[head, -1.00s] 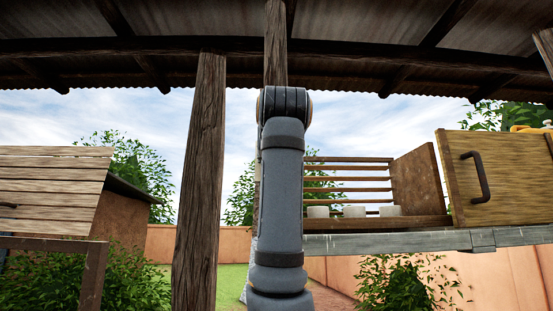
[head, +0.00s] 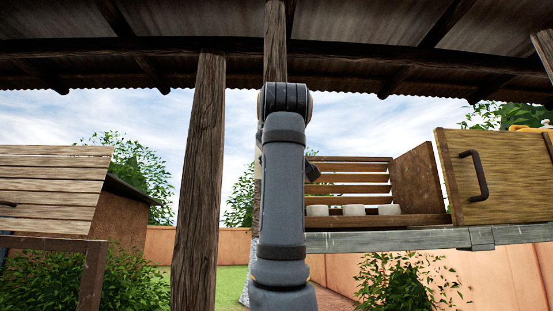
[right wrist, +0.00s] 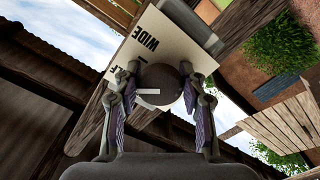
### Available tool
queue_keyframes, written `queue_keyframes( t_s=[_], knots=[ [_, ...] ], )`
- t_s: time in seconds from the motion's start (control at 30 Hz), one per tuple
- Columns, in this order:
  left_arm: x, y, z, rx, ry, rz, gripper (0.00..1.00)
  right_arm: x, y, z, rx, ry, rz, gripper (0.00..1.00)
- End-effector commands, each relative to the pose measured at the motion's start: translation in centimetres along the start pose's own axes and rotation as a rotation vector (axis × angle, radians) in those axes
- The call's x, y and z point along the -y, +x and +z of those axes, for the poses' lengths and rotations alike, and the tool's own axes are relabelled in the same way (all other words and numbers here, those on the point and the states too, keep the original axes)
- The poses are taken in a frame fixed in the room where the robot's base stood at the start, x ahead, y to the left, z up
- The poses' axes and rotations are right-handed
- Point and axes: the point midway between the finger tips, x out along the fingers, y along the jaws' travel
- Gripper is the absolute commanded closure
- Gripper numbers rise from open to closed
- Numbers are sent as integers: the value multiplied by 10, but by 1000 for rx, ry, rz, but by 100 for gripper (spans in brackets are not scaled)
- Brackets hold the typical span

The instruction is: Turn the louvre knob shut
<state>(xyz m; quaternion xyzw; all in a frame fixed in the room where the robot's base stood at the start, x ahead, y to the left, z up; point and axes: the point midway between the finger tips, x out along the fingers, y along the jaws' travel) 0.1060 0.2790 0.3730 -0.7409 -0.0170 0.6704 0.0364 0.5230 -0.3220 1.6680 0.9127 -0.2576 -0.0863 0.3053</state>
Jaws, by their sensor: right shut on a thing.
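The louvre knob (right wrist: 157,80) is a dark round knob with a short white pointer line, seen in the right wrist view against a cream plate (right wrist: 180,38). The plate reads "WIDE", with another word partly hidden. My right gripper (right wrist: 160,88) is shut on the knob, one finger on each side. In the head view my arm stands in the middle and hides the knob and most of the gripper. The louvre slats (head: 358,177) show to its right at the back of an open wooden box, tilted with gaps between them. My left gripper is not in view.
Several white cups (head: 354,210) stand in the box. Its wooden door (head: 510,165) with a dark handle stands open at the right. A wooden post (head: 199,180) and a slatted wooden box (head: 50,185) are at the left.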

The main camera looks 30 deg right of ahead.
Motion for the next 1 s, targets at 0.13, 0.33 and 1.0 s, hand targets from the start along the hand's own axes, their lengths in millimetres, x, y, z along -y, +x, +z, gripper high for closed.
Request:
queue_keyframes(
  t_s=[0.13,0.33,1.0],
  knots=[
    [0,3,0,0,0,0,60,0,0,0,-1,-137,0,90],
    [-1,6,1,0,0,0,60,-1,0,0,-1,-326,0,90],
    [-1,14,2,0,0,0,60,-1,0,0,0,-845,-2,90]
  ],
)
